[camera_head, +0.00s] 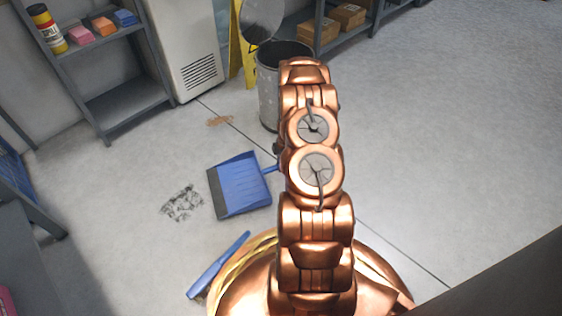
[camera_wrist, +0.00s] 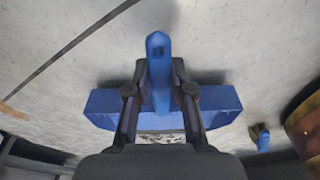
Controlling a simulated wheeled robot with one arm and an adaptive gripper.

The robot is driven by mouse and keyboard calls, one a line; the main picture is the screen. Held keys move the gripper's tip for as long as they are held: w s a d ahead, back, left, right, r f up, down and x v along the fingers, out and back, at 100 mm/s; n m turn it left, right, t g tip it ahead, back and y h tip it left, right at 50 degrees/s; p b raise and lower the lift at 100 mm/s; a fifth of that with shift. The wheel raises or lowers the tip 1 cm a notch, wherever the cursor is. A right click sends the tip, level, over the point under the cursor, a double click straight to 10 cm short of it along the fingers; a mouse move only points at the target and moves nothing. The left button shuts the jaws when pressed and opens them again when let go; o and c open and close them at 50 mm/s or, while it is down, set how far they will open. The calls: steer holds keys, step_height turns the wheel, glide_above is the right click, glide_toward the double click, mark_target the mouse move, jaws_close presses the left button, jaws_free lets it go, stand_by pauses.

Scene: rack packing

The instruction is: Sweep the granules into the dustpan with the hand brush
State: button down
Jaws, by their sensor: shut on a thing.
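The blue dustpan (camera_head: 240,186) is on or just above the floor, its dark front lip facing left. The dark granules (camera_head: 182,203) lie scattered on the floor just left of that lip, apart from it. My gripper (camera_wrist: 158,90) is shut on the dustpan's blue handle (camera_wrist: 158,52); in the head view my arm hides the gripper. The pan (camera_wrist: 105,108) shows beyond the fingers in the wrist view.
A lidded grey bin (camera_head: 270,95) and a yellow floor sign (camera_head: 240,45) stand behind my arm. A shelf (camera_head: 105,105) with a canister and colored blocks is at the upper left. A brown patch (camera_head: 220,121) marks the floor. The floor at right is clear.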

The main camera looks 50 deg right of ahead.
steer(key=shift+f, duration=1.1)
stand_by(0.6)
steer(key=c, duration=0.9)
jaws_free()
steer(key=r, duration=0.3)
steer(key=d+r, duration=0.1)
steer(key=r, duration=0.6)
steer(key=shift+s+d+r, duration=0.25)
steer(key=shift+d+r, duration=0.05)
steer(key=shift+s+r, duration=0.15)
steer(key=shift+r, duration=0.45)
